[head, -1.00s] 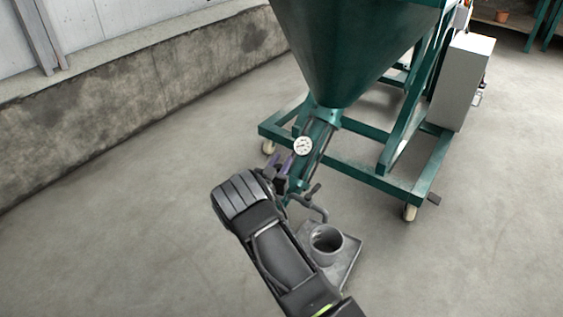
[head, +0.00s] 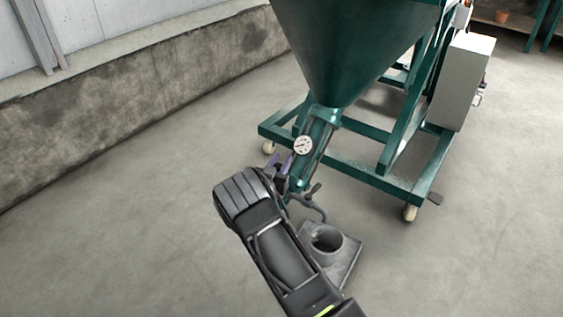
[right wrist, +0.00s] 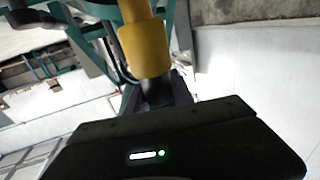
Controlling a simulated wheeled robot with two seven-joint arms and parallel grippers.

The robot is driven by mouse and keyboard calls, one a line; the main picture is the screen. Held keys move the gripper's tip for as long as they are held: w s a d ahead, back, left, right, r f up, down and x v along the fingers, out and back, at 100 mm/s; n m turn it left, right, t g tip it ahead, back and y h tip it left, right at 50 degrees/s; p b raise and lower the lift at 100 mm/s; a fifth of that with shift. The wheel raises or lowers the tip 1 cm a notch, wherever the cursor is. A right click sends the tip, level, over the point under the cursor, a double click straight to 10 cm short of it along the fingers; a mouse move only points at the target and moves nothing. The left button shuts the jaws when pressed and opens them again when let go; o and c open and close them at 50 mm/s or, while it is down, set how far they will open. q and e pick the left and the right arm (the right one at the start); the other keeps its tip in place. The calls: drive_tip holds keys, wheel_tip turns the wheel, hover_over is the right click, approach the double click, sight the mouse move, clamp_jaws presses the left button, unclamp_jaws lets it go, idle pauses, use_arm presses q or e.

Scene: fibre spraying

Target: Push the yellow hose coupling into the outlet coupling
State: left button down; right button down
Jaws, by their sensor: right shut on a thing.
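My right gripper (head: 280,178) is at the lower end of the green outlet pipe (head: 313,140) under the hopper, largely hidden by my own wrist in the head view. In the right wrist view the yellow hose coupling (right wrist: 145,48) stands just beyond the gripper body, with a dark part below it between the fingers (right wrist: 158,92). The gripper is shut on the coupling. The outlet coupling at the pipe's lower end is mostly covered by my wrist. I cannot tell whether the two couplings touch. My left gripper is not in view.
The green hopper (head: 350,45) stands on a wheeled green frame (head: 350,172). A round gauge (head: 302,145) sits on the pipe. A concrete wall (head: 130,110) runs behind; the left floor is clear.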

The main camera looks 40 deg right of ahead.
drive_tip(key=shift+f+b, duration=1.65)
drive_tip(key=c, duration=1)
unclamp_jaws()
drive_tip(key=shift+c, duration=0.2)
drive_tip(key=shift+a, duration=0.1)
drive_tip(key=p+v, duration=0.3)
drive_tip(key=v, duration=0.4)
drive_tip(key=shift+s+a, duration=0.2)
drive_tip(key=shift+a, duration=0.05)
